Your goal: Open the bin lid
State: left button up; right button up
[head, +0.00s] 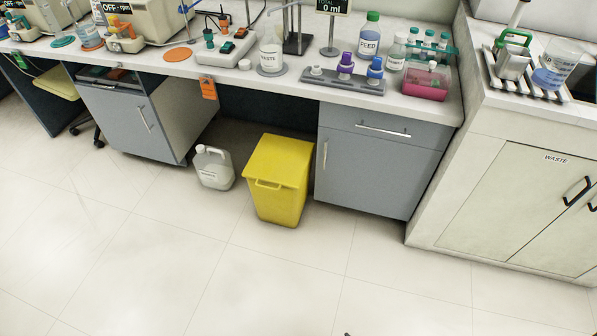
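A yellow bin (276,203) stands upright on the floor under the bench, in the middle of the head view. Its yellow lid (281,157) is shut on top, with a handle (268,184) at its front edge. Neither of my grippers shows in the head view, apart from a tiny dark bit at the bottom edge that I cannot identify. Nothing touches the bin's lid or front.
A pale jug (213,168) stands on the floor just left of the bin. A grey cabinet (365,165) stands close on its right. The bench top (300,88) above holds bottles and instruments. The tiled floor (250,285) in front is clear.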

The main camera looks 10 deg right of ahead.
aim_at(282, 162)
jog(key=i+j+z, duration=0.2)
jog(key=j, duration=0.15)
jog(key=i+j+z, duration=0.2)
jog(key=j, duration=0.15)
jog(key=i+j+z, duration=0.2)
jog(key=j, duration=0.15)
jog(key=j+z, duration=0.2)
jog(key=j, duration=0.2)
